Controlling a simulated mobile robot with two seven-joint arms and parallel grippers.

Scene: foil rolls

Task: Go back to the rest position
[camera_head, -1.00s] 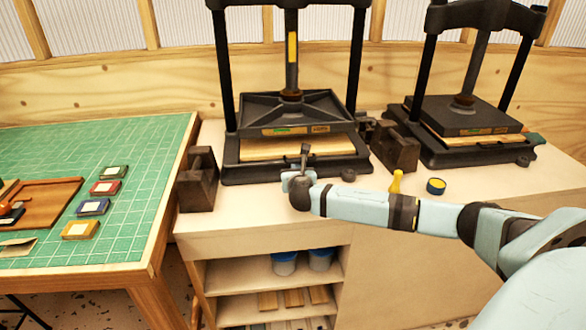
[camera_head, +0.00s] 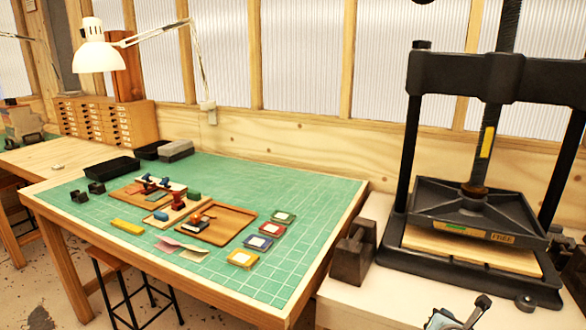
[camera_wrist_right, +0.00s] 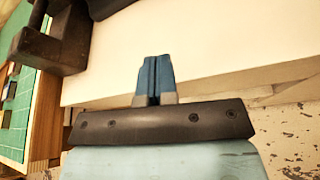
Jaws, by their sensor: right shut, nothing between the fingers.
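My right gripper (camera_head: 440,319) shows at the bottom edge of the head view, in front of the black press (camera_head: 470,215). In the right wrist view its two blue fingers (camera_wrist_right: 155,75) are together with nothing between them. Behind the fingers in that view is the pale top of the press bench (camera_wrist_right: 220,55). Most of my right arm is cut off by the head view's lower edge. My left gripper is in neither view.
A dark block (camera_head: 352,254) stands left of the press, and also shows in the right wrist view (camera_wrist_right: 60,40). The green-matted table (camera_head: 330,205) holds a wooden tray (camera_head: 235,222), colored ink pads (camera_head: 243,258) and stamps. A white lamp (camera_head: 97,55) stands behind.

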